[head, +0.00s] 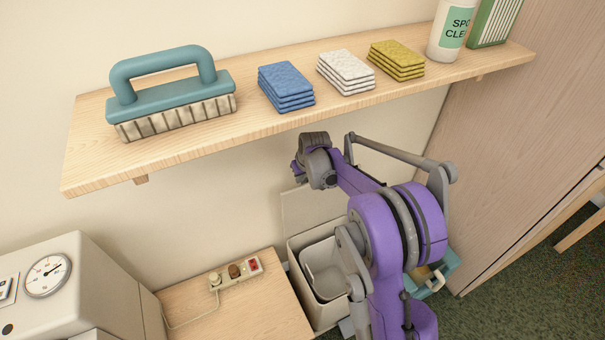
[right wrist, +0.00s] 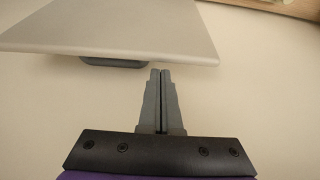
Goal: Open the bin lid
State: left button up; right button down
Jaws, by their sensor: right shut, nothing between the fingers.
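The bin (head: 304,286) is a light beige box below the shelf, with a grey inner liner (head: 325,268) showing through its open top. Its lid (head: 308,211) stands raised, roughly upright, at the back of the bin near the wall. My purple and grey right arm covers part of the bin and lid. In the right wrist view my right gripper (right wrist: 160,72) is shut and empty. A flat pale panel, apparently the lid (right wrist: 115,25), lies above the fingertips, with a dark grey piece under its edge. Contact cannot be told. My left gripper is out of view.
A wooden shelf (head: 185,143) above the bin holds a teal brush (head: 165,85), stacked sponges (head: 286,86) and a cleaner can (head: 452,30). A wooden top (head: 240,306) with a power strip (head: 235,272) is left of the bin. A wooden panel (head: 520,130) stands right.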

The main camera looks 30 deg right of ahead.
jog(key=shift+w+f, duration=0.25)
jog(key=shift+f, duration=0.4)
jog(key=s, duration=0.1)
jog(key=s+t, duration=0.1)
jog(key=s, duration=0.1)
jog(key=s+t+b, duration=0.1)
jog(key=s, duration=0.1)
jog(key=shift+s+a+f, duration=0.15)
jog(key=shift+s+a, duration=0.1)
jog(key=shift+a, duration=0.05)
